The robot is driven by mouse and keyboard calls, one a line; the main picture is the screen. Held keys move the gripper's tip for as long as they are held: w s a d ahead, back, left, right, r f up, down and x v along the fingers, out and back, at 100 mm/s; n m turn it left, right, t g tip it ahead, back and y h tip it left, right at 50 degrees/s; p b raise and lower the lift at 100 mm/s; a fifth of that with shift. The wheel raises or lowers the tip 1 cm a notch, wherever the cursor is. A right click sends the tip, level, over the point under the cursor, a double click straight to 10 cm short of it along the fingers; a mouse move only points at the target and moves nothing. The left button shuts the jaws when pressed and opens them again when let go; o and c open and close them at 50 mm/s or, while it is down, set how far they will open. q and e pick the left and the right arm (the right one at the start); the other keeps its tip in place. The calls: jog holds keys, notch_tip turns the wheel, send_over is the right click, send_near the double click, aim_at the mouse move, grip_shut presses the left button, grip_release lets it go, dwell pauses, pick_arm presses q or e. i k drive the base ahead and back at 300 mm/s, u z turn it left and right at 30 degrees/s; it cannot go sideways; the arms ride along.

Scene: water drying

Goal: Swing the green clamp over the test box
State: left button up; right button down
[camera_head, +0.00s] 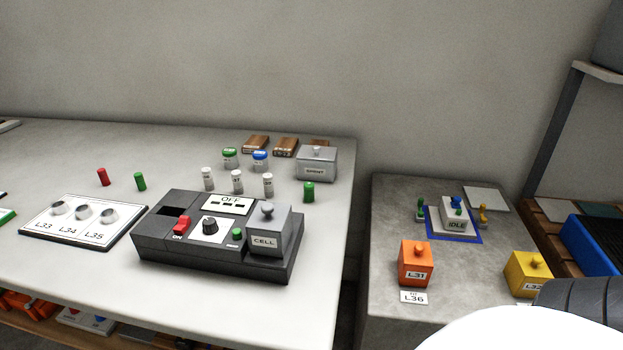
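A small white box labelled IDLE (457,225) sits on a blue-edged mat (436,235) on the right-hand grey counter; it looks like the test box. A small green clamp (431,203) stands at the box's left side, apart from the box top as far as I can see. Neither of my grippers shows.
An orange box L31 (415,264) and a yellow box L32 (527,275) stand in front of the mat. A black device (165,245) with a grey CELL block (268,232) is on the left table (80,300). White and dark parts cover the lower right corner.

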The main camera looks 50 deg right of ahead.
aim_at(419, 202)
jog(key=u, duration=0.75)
jog(key=k, duration=0.6)
jog(key=z, duration=1.35)
